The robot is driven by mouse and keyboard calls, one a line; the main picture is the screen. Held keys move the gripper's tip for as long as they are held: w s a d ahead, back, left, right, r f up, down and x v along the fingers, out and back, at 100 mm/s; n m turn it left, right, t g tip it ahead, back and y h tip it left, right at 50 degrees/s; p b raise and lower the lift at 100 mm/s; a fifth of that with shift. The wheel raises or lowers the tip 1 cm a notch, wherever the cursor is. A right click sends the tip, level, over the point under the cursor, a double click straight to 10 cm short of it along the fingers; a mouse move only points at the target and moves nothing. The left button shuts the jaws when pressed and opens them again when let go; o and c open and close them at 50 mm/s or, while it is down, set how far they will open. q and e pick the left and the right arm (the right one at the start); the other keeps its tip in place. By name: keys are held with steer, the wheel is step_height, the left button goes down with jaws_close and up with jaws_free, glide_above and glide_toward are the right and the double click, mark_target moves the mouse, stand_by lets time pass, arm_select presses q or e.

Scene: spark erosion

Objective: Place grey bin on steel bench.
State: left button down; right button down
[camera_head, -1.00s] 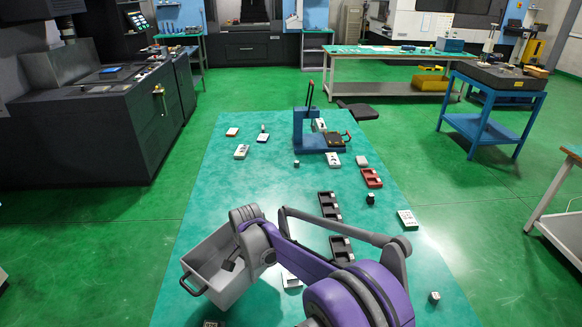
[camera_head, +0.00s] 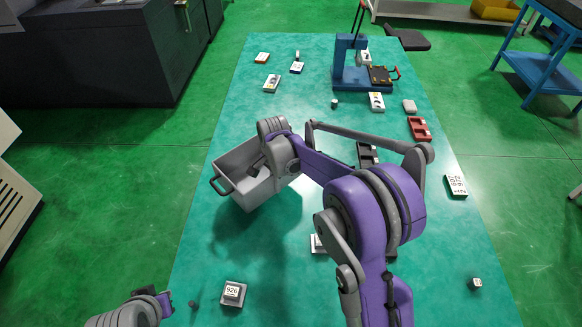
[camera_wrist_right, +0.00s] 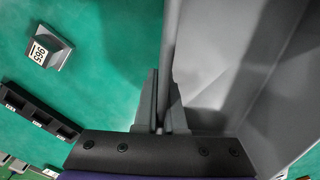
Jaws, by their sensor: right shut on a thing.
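The grey bin (camera_head: 232,187) is an open box with a dark handle on its left side. It hangs over the left part of a teal tabletop (camera_head: 215,265), with a soft shadow below it. My right gripper (camera_head: 262,165) is shut on the bin's wall. The right wrist view shows its fingers (camera_wrist_right: 160,100) on either side of that wall, with the bin's inside (camera_wrist_right: 215,65) to the right. My left gripper (camera_head: 165,300) shows partly at the bottom left, and its fingers are unclear. I cannot tell which bench is the steel one.
A numbered block (camera_head: 233,293) lies near the front left. A blue press (camera_head: 350,65) stands at the back of the tabletop. Dark trays (camera_head: 367,153), a red tray (camera_head: 419,128) and small blocks lie to the right. A dark machine (camera_head: 100,55) stands across the floor at left.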

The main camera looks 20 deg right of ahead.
steer(key=shift+f, duration=3.25)
steer(key=shift+f, duration=0.1)
steer(key=c, duration=1.4)
jaws_free()
steer(key=shift+f, duration=0.1)
steer(key=o, duration=0.4)
